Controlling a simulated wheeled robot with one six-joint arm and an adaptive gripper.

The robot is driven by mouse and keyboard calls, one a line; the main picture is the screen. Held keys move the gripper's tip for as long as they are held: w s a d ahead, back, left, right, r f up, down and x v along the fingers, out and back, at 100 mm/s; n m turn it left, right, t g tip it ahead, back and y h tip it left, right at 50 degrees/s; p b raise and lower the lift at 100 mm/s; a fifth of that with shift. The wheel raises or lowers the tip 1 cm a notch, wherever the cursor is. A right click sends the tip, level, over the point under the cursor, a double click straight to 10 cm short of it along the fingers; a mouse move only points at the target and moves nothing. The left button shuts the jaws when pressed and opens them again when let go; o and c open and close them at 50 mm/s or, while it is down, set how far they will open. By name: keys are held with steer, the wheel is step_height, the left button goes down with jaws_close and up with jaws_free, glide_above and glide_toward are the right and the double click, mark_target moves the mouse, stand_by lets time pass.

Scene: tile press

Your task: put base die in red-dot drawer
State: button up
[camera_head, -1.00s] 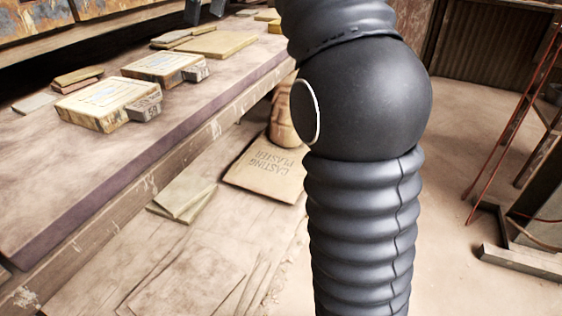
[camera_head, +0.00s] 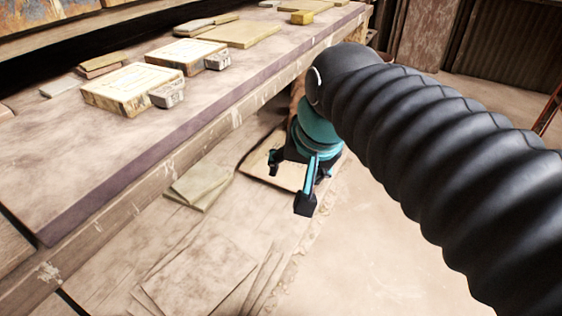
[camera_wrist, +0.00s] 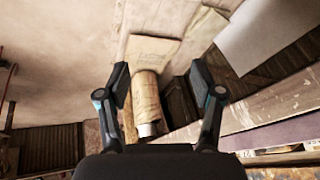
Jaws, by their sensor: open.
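Two pale, thick blocks with printed tops lie on the workbench in the head view, a nearer block (camera_head: 122,90) and a farther block (camera_head: 185,56). Each has a small grey lettered piece at its right, the nearer piece (camera_head: 167,94) and the farther piece (camera_head: 217,60). I cannot tell which of these is the base die. I see no red dot on any drawer. My gripper (camera_head: 290,184) is open and empty, pointing down beyond the bench's front edge, apart from the blocks. In the wrist view my gripper (camera_wrist: 160,82) has nothing between its fingertips.
The long workbench (camera_head: 60,160) runs diagonally along the left. Worn panels (camera_head: 30,12) stand behind. Below are loose sheets (camera_head: 200,186) and a paper sack (camera_head: 285,172). The floor at right is clear.

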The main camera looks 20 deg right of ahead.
steer(key=s+f+n, duration=0.4)
steer(key=f, duration=0.3)
steer(key=shift+s+d+f+n, duration=0.25)
steer(key=shift+s+d+n, duration=0.05)
steer(key=shift+s, duration=0.1)
stand_by(0.6)
